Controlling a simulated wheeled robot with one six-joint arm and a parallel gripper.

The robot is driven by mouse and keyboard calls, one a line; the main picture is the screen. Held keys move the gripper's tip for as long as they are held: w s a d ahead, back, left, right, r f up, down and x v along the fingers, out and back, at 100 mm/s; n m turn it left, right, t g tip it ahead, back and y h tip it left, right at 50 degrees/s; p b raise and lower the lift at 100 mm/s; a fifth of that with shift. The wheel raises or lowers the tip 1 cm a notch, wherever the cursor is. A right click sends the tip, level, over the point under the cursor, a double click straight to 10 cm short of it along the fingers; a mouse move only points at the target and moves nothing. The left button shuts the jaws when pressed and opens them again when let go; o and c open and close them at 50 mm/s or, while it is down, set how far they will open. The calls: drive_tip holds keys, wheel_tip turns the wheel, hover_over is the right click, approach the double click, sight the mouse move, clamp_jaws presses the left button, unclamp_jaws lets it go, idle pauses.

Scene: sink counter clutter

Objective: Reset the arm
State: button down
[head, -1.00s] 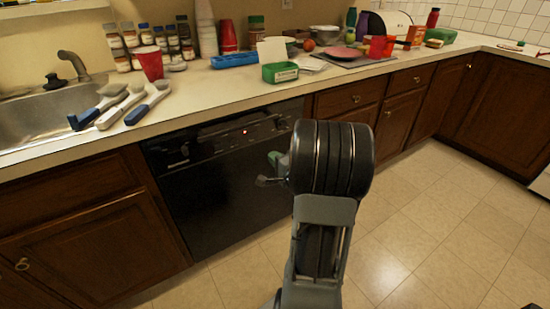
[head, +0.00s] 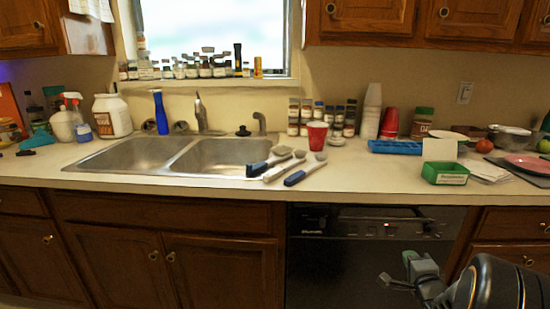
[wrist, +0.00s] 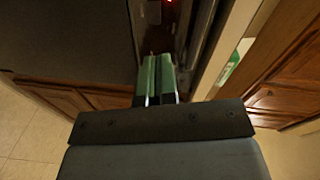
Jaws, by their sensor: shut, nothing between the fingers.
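My gripper (head: 418,268) is at the lower right of the head view, in front of the black dishwasher (head: 345,255) and below the counter's front edge. My dark, rounded arm link is beside it, at the corner of the picture. In the wrist view, the two green-tipped fingers of my gripper (wrist: 158,64) lie side by side, shut, with nothing between them. The gripper is apart from the objects on the counter.
The counter holds brushes (head: 285,165), a red cup (head: 316,135), a green box (head: 445,173), a blue tray (head: 394,147) and jars. A double sink (head: 135,153) is at left. Wooden cabinets (head: 110,255) line the front below. Tiled floor (wrist: 22,125) shows in the wrist view.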

drive_tip(key=s+a+r+n+g+p, duration=0.1)
drive_tip(key=a+r+n+g+p, duration=0.2)
drive_tip(key=a+r+n+p, duration=0.25)
drive_tip(key=s+a+r+n+g+p, duration=0.1)
drive_tip(key=a+r+n+g+p, duration=0.2)
drive_tip(key=r+p, duration=0.45)
drive_tip(key=s+a+r+n+g+y+p, duration=0.1)
drive_tip(key=s+a+r+n+g+p, duration=0.2)
drive_tip(key=s+a+r+n+p, duration=0.1)
drive_tip(key=s+a+r+n+g+y+p, duration=0.2)
drive_tip(key=s+a+r+n, duration=0.3)
drive_tip(key=s+a, duration=0.3)
drive_tip(key=a+r+g+p, duration=0.1)
drive_tip(key=a, duration=0.2)
drive_tip(key=shift+s+r+p, duration=0.3)
drive_tip(key=shift+r+p, duration=0.05)
